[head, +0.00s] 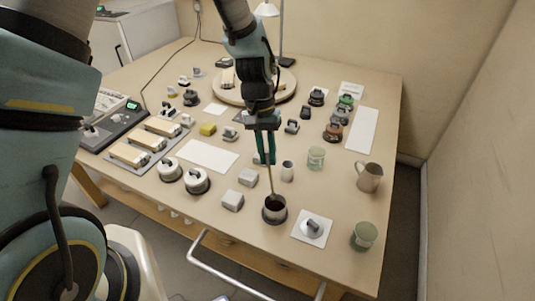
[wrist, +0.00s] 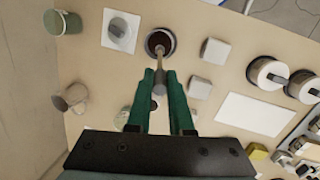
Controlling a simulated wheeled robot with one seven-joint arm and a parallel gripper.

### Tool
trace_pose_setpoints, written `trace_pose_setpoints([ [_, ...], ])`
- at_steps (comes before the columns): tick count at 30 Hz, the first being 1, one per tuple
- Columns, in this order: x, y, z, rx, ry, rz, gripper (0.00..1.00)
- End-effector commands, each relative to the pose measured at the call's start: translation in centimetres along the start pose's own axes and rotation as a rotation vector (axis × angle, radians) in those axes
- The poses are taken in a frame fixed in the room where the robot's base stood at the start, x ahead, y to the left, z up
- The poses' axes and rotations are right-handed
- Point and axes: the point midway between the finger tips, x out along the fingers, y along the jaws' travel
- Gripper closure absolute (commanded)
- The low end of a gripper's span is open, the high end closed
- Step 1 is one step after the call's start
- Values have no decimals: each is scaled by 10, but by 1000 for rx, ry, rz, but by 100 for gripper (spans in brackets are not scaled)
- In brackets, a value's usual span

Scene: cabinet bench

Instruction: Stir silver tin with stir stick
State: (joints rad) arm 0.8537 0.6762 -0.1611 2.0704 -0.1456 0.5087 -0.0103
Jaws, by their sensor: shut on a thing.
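The silver tin (head: 274,210) stands upright near the front edge of the bench, open at the top with dark contents. It also shows in the wrist view (wrist: 173,44), at the top middle. The stir stick (head: 271,180) is a thin tan rod. My gripper (head: 265,160) is shut on its upper part, above and behind the tin. The stick points down and its lower end is inside the tin's mouth; the tip is hidden. In the wrist view the stick (wrist: 159,62) runs from between the green fingers to the tin.
A white square pad with a grey piece (head: 312,228) lies right of the tin. A green jar (head: 364,236) and a metal pitcher (head: 369,177) stand further right. Grey blocks (head: 232,200) lie to the left. A small cup (head: 287,171) stands close behind the tin.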

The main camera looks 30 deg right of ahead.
Motion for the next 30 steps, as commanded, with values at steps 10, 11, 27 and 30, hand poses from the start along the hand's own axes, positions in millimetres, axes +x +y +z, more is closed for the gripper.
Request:
trace_pose_setpoints([
  [10,-23,4,3,0,1,0,100],
  [11,-26,4,3,0,1,0,100],
  [27,-49,8,6,0,0,0,100],
  [30,-49,5,6,-6,0,1,100],
])
